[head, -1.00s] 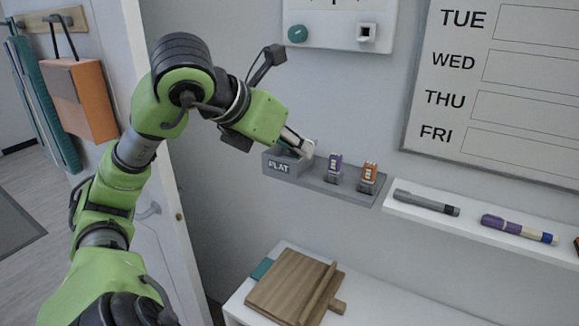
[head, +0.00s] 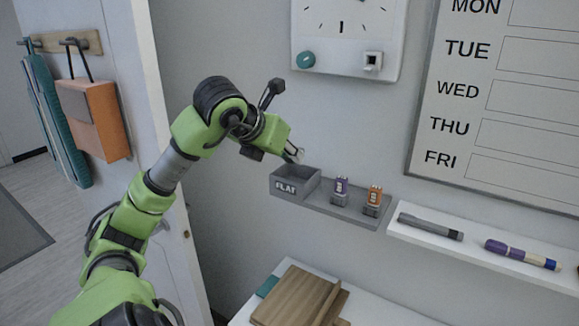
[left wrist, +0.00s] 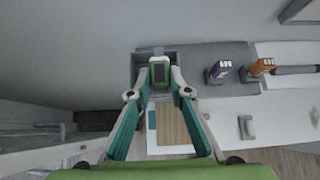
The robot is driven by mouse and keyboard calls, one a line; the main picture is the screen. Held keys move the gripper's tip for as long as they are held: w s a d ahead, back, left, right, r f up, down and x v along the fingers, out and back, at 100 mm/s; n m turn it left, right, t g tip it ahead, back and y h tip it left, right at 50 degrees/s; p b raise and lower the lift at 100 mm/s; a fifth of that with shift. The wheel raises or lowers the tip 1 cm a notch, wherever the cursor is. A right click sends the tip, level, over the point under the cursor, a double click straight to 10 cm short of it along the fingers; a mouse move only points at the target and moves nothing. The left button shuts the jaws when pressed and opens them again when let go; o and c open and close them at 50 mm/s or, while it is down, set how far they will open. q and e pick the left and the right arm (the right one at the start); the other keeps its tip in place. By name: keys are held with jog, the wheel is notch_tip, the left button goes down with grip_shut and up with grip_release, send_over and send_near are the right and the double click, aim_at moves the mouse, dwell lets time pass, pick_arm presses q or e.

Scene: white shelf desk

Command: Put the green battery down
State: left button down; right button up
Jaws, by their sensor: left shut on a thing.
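The green battery (left wrist: 159,71) is between the fingertips of my left gripper (left wrist: 160,76) in the left wrist view. This gripper (head: 295,154) is shut on it, above the grey open box labelled "FLAT" (head: 285,187) at the left end of the wall holder. In the left wrist view the battery overlaps the box (left wrist: 141,70); in the head view the fingers mostly hide it, and it appears clear of the box. My right gripper is in neither view.
A purple battery (head: 341,187) and an orange battery (head: 374,197) stand upright on the holder (head: 323,203). A white ledge (head: 475,252) with markers is to the right. A clock (head: 345,45) hangs above. Wooden boards (head: 292,297) lie on the white desk below.

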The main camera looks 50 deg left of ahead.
pick_arm(q)
jog(key=shift+w+a+f+p, duration=0.15)
jog(key=shift+w+a+f, duration=0.2)
jog(key=shift+f, duration=0.2)
jog(key=shift+w+a+f+p, duration=0.15)
jog(key=shift+w+a+f, duration=0.2)
jog(key=shift+f, duration=0.15)
jog(key=f+p, duration=0.2)
jog(key=f, duration=0.1)
jog(key=shift+w+a+f, duration=0.2)
jog(key=shift+f, duration=0.25)
jog(key=shift+f+b, duration=0.6)
jog(key=shift+b, duration=0.25)
jog(key=c, duration=1.9)
grip_release()
jog(key=shift+f, duration=0.15)
